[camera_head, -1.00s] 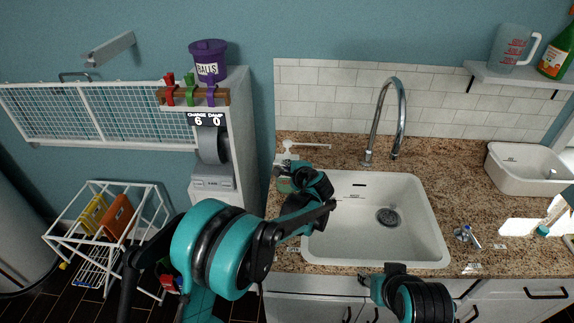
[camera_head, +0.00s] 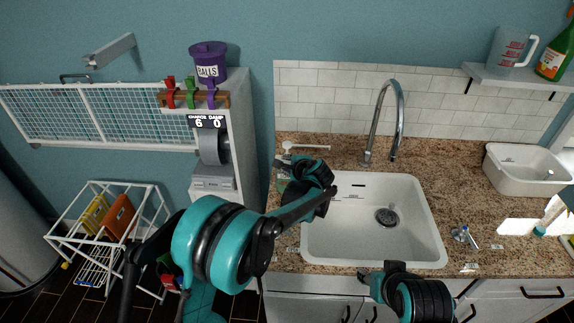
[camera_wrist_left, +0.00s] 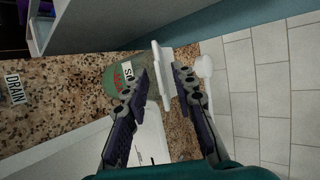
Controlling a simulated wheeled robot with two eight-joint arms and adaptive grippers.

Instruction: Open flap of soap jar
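The soap jar is a green-tinted jar with a partly readable label. In the left wrist view the soap jar (camera_wrist_left: 118,78) lies left of the fingers, and its white lid or flap (camera_wrist_left: 160,72) shows edge-on between the fingertips. I cannot tell whether the flap is raised. My left gripper (camera_wrist_left: 164,82) is open around this white part; contact is unclear. In the head view my left gripper (camera_head: 312,178) hides most of the jar at the counter's left end.
A white spoon-like piece (camera_head: 305,147) lies behind the jar. The white sink (camera_head: 350,240) and tall faucet (camera_head: 371,130) are to the right. A grey dispenser cabinet (camera_head: 240,130) stands close on the left. A white tub (camera_head: 515,180) is far right.

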